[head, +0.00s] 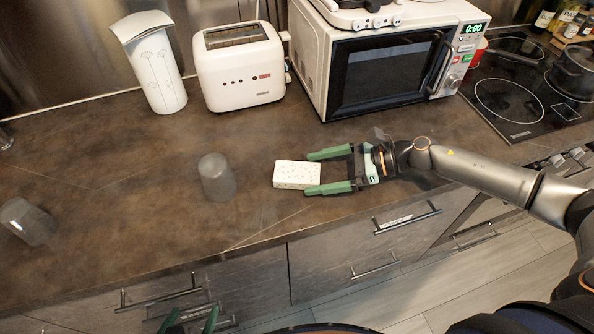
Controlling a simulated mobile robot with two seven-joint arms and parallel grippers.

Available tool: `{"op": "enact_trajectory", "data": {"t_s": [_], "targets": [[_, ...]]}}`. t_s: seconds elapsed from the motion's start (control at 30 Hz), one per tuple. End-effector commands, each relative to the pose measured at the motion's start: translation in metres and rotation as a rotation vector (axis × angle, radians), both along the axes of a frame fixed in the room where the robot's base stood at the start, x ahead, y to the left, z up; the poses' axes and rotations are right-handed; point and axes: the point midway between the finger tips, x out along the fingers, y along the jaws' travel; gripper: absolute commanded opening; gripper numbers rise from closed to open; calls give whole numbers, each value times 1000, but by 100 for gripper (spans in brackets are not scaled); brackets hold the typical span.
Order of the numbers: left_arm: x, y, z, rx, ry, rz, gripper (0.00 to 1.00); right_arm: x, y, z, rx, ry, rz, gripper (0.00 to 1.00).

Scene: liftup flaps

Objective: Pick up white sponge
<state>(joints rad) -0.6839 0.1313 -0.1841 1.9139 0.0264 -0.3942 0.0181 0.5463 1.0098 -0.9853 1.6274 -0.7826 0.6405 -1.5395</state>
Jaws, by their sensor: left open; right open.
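The white sponge (294,175), a small speckled block, lies flat on the brown countertop near its front edge. My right gripper (328,171), with green fingers, comes in from the right just above the counter. It is open, one finger on the far side and one on the near side of the sponge's right end. I cannot tell whether the fingers touch it. My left gripper (190,317) is at the bottom of the view, in front of the drawers and below the counter edge. Its green fingers are apart and empty.
A grey translucent cup (217,177) stands left of the sponge, and another (28,222) is at the far left. Behind are a white decorated container (151,65), a toaster (240,66) and a microwave (384,62). A cooktop (512,98) is at right.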

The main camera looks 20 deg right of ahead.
Motion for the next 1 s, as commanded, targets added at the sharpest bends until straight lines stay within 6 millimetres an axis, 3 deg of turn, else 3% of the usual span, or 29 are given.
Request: {"op": "enact_trajectory", "data": {"t_s": [0.3,0.63,1.0], "targets": [[3,0,17,0,-5,0,100,19,37,-9,2,1,1,100],[3,0,18,0,-6,0,100,21,43,-14,0,0,0,100],[3,0,18,0,-6,0,100,21,43,-14,0,1,0,60]]}}
